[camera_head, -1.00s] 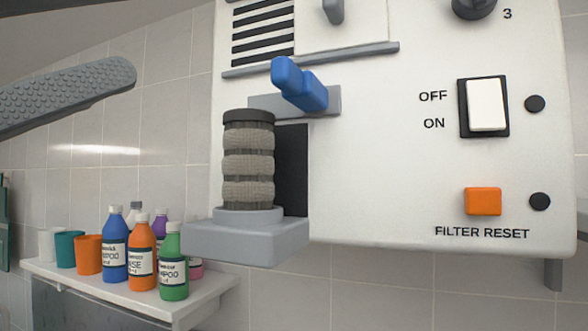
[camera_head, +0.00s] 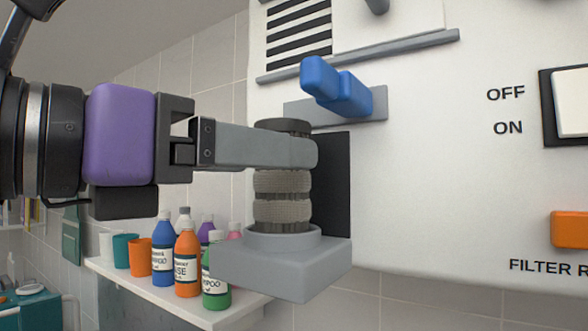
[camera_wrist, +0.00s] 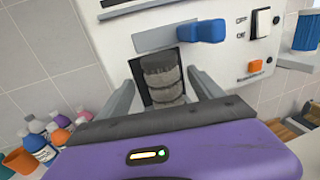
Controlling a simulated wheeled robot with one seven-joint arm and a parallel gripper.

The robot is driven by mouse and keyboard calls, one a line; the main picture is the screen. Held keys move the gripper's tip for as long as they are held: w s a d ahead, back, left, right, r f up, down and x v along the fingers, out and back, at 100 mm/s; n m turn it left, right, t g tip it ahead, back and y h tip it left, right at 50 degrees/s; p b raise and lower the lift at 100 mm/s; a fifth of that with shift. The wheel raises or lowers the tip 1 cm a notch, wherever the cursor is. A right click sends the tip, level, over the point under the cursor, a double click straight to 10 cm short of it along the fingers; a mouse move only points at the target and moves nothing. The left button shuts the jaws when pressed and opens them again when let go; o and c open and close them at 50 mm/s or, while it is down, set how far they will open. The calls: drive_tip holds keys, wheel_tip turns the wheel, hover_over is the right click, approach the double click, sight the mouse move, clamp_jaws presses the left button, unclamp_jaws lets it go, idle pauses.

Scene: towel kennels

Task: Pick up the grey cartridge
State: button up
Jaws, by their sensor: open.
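The grey cartridge (camera_head: 283,197) is a ribbed cylinder with dark bands and a dark cap. It stands upright on a grey round seat on a bracket (camera_head: 290,262), in front of a dark slot in the white machine. My gripper (camera_head: 305,150) reaches in from the left, level, and its near finger hides the cartridge's upper part. In the wrist view the cartridge (camera_wrist: 162,80) stands between the two open fingers, with gaps visible at the sides. I cannot tell whether a finger touches it. A blue lever (camera_head: 338,88) sits just above and right of the cartridge.
The white machine (camera_head: 420,170) carries an OFF/ON switch (camera_head: 574,103) and an orange button (camera_head: 570,230) at right. A shelf (camera_head: 215,315) below left holds bottles, including a blue one (camera_head: 163,255), and cups. A blue cylinder (camera_wrist: 306,32) stands at right in the wrist view.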

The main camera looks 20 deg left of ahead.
drive_tip(key=x, duration=0.1)
drive_tip(key=p+x, duration=0.1)
drive_tip(key=shift+w+d+r, duration=0.2)
drive_tip(key=shift+d, duration=0.15)
drive_tip(key=shift+w+d+f, duration=0.1)
drive_tip(key=shift+w+d, duration=0.05)
drive_tip(key=shift+w, duration=0.35)
drive_tip(key=c, duration=1.5)
